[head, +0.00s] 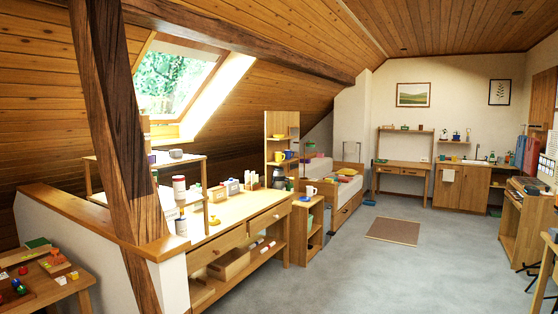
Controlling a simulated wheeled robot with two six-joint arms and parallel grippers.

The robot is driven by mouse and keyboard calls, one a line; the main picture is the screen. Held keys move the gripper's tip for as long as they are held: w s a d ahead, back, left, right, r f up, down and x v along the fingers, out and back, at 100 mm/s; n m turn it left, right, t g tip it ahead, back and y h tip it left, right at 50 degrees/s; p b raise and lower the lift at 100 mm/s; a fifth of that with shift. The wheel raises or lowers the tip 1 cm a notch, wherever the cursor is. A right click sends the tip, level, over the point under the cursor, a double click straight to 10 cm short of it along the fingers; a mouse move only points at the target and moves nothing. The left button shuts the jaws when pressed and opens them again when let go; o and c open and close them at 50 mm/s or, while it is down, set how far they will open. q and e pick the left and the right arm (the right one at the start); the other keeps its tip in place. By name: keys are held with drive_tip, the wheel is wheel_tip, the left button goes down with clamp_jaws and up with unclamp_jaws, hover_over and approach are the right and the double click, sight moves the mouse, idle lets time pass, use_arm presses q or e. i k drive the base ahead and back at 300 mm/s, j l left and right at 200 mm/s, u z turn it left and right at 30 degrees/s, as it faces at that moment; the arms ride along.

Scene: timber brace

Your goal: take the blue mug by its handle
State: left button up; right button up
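A white mug (311,191) stands on top of the low wooden shelf unit at the bench's far end. Small blue items show elsewhere, but they are too small to tell as a mug. Neither of my grippers is in view.
A dark timber post (118,150) rises at the left, in front of part of the long workbench (240,217). A low table (40,285) with small toys is at lower left. The grey floor (385,270) is open in the middle, with a brown mat (394,231).

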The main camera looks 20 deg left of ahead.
sight(288, 152)
drive_tip(key=i, duration=2.8)
drive_tip(key=i+l, duration=0.1)
drive_tip(key=i, duration=2.7)
drive_tip(key=i+u, duration=0.4)
drive_tip(key=i+l+u, duration=0.2)
drive_tip(key=i+u, duration=0.2)
drive_tip(key=i+l+u, duration=0.25)
drive_tip(key=u, duration=0.15)
drive_tip(key=i+l+u, duration=0.4)
